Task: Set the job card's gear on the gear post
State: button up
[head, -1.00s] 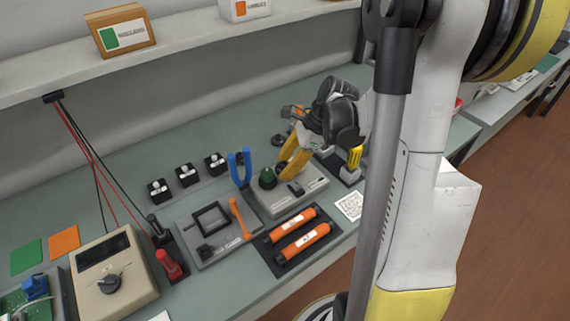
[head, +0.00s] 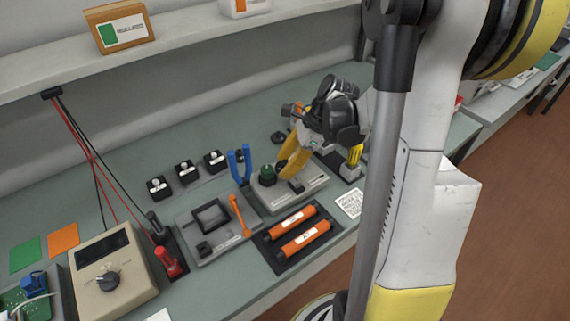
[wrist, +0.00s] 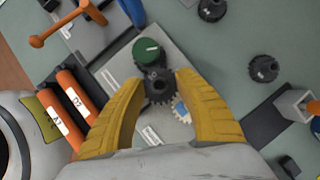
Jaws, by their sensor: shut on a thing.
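My gripper (wrist: 160,84) points down over a grey fixture (wrist: 110,72) with a green knob (wrist: 148,50). Its yellow fingers are shut on a dark toothed gear (wrist: 160,88), held between the tips just beside the knob. The gear covers what is under it, so I cannot see the post or tell whether the gear touches it. In the head view my gripper (head: 284,168) is over the same fixture (head: 318,187), right of the green knob (head: 267,174). A printed white card (head: 350,203) lies in front of the fixture; its text is too small to read.
Another dark gear (wrist: 264,68) lies on the bench to the right in the wrist view. Two orange cartridges (head: 305,238) lie on a dark mat in front of the fixture. Blue-handled pliers (head: 240,165) stand close on its left. A yellow-handled tool (head: 355,156) is to its right.

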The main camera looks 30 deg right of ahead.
jog(key=shift+f+b, duration=0.45)
jog(key=shift+f, duration=0.2)
jog(key=shift+b, duration=0.35)
dwell(4.0)
jog(key=shift+r, duration=0.2)
dwell(0.4)
jog(key=o, duration=1)
jog(key=shift+o, duration=0.2)
jog(key=v, duration=1.2)
